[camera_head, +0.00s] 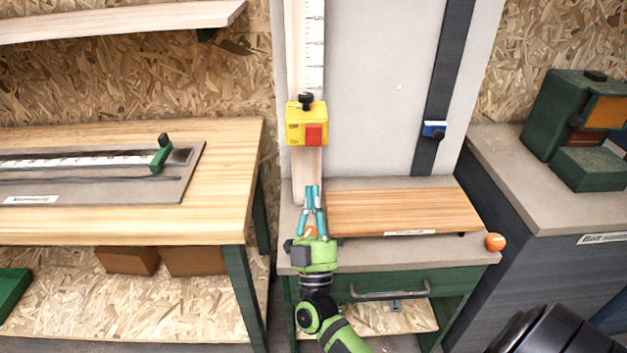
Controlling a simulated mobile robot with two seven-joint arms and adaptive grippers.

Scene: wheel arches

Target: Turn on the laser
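A yellow box (296,131) with a red switch (315,135) marked "ON" is mounted on a vertical wooden rail, below a white ruler strip. A black knob (306,98) sits on top of it. No laser beam can be made out. My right gripper (313,188) has teal fingers that come together at the tips; it looks shut and empty. It points up in front of the rail, below the yellow box and apart from it in the picture. My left gripper is not in view.
A wooden board (402,211) lies on the bench right of the gripper, with orange knobs near it (495,242). A blue clamp (434,130) sits on a dark rail. A wooden table (225,200) stands left; a green machine (570,115) stands right.

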